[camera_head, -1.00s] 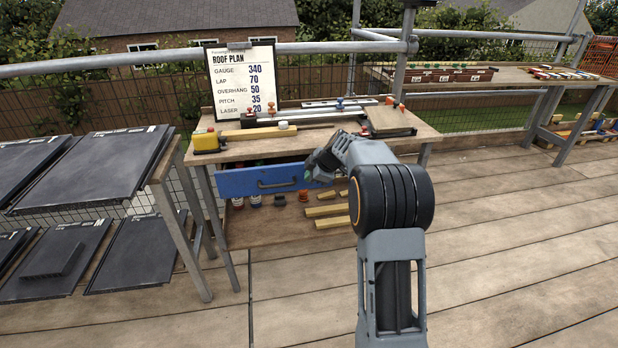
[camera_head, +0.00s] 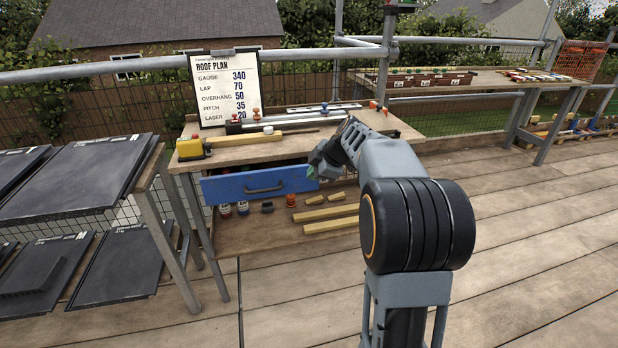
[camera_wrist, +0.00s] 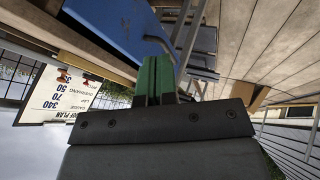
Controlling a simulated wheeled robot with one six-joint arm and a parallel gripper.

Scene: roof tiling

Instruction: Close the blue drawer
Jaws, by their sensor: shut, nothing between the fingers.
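The blue drawer (camera_head: 235,187) sits under the workbench top, its front standing out from the bench, so it looks partly open. Its dark handle (camera_head: 265,189) is on the front face. My gripper (camera_head: 312,172) is at the right end of the drawer front, its green fingertips close to the blue panel. In the wrist view the green fingers (camera_wrist: 153,80) are together with nothing between them. The blue drawer front (camera_wrist: 115,28) and its handle (camera_wrist: 157,44) appear just beyond them. I cannot tell whether the fingers touch the drawer.
The workbench top (camera_head: 240,155) carries a yellow tool (camera_head: 192,147), a roof plan board (camera_head: 226,90) and long bars. Timber pieces (camera_head: 325,213) and small pots lie on the shelf below. A rack of dark tiles (camera_head: 85,180) stands at left. Open deck is at right.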

